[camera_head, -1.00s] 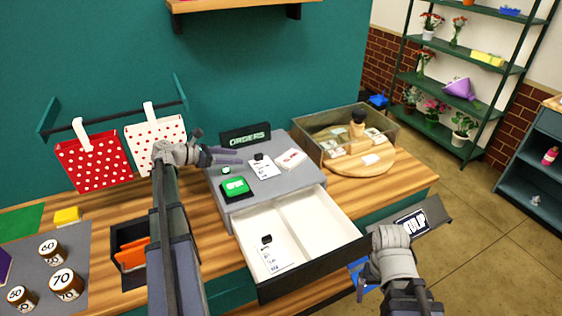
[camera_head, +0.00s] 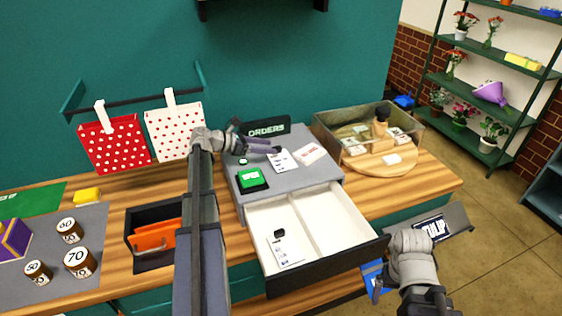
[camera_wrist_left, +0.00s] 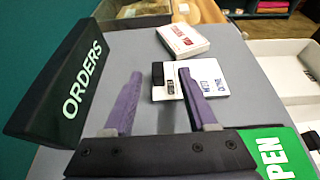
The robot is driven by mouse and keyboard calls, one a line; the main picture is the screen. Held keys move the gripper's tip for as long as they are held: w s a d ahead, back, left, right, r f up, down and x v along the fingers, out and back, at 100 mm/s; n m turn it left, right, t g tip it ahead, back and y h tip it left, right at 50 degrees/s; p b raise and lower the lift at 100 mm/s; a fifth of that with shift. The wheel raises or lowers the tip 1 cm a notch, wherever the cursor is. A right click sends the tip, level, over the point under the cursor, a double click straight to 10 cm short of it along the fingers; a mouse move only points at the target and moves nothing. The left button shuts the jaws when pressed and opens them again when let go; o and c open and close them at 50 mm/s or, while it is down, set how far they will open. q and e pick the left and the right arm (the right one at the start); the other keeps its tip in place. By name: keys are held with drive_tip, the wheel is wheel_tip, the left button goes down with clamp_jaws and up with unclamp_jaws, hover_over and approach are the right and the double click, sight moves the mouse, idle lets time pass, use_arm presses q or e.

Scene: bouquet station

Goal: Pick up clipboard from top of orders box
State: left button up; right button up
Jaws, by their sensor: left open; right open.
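The clipboard (camera_head: 283,161), a small white card with a black clip, lies on top of the grey orders box (camera_head: 322,172). In the left wrist view, the clipboard (camera_wrist_left: 216,78) lies ahead, its black clip between the open purple fingers in the picture; one finger covers part of the card. My left gripper (camera_head: 262,146) is open and empty over the box top, beside the ORDERS sign (camera_head: 267,127). It also shows in the left wrist view (camera_wrist_left: 160,79). My right gripper (camera_head: 408,252) is low at the right by the drawer front, its fingers hard to make out.
A green OPEN block (camera_head: 252,178) and a red-lettered white card box (camera_head: 308,154) share the box top. The drawer (camera_head: 346,252) below stands open with another clipped card (camera_head: 287,250) inside. A clear-walled bin (camera_head: 345,165) stands right of the box.

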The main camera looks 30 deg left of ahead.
sight(276, 147)
use_arm(q)
drive_tip(key=b+x, duration=0.1)
drive_tip(key=x, duration=0.2)
drive_tip(key=shift+a+f, duration=0.15)
drive_tip(key=shift+w+d, duration=0.25)
drive_tip(key=shift+w, duration=0.1)
drive_tip(key=shift+c, duration=0.4)
clamp_jaws()
